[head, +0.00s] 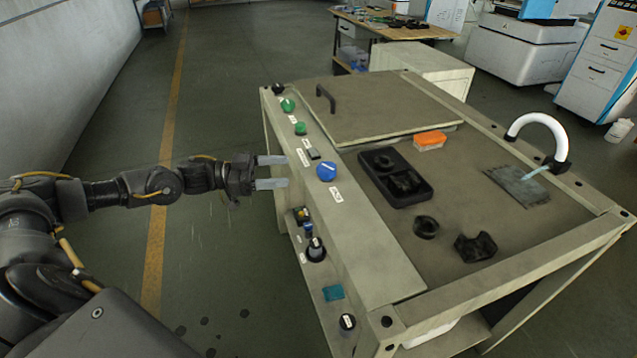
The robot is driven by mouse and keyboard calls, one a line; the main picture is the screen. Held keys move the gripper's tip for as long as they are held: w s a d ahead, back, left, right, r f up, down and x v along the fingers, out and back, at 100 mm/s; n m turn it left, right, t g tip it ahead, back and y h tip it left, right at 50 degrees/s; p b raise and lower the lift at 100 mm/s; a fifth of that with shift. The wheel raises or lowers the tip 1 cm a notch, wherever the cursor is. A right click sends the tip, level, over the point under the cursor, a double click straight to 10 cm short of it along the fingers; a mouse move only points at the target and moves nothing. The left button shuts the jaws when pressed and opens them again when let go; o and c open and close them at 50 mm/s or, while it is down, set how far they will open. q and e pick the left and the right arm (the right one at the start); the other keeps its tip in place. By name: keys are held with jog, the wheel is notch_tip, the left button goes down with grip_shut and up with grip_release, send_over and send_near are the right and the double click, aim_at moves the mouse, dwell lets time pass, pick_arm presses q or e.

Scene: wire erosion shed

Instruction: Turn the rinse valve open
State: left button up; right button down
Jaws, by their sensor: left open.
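A blue round knob (326,171) with a pale mark on its face sits on the left front panel of the bench; it may be the rinse valve, but the labels are too small to read. My left gripper (284,171) comes in from the left, level with the knob in the picture. Its two pale fingers are apart and empty, pointing at the panel, with a gap between fingertips and knob. A black knob (316,249) with a white mark sits lower on the panel. My right gripper is not in view.
The bench top holds a hinged lid (375,105) with a black handle, a black tray (410,190), an orange-lidded box (430,140), loose black parts, a grey cloth (528,184) and a white curved spout (540,120). Green buttons (300,128) line the panel. The floor at left is clear.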

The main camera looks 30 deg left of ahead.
aim_at(320, 166)
pick_arm(q)
jog(key=p+x, duration=0.1)
jog(key=x, duration=0.8)
jog(key=shift+r+p, duration=0.1)
jog(key=shift+p, duration=0.3)
jog(key=shift+w+d, duration=0.4)
jog(key=shift+d, duration=0.15)
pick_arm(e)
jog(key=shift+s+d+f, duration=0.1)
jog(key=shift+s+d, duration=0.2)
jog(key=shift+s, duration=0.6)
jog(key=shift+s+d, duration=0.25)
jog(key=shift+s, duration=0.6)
pick_arm(q)
jog(key=shift+c, duration=0.5)
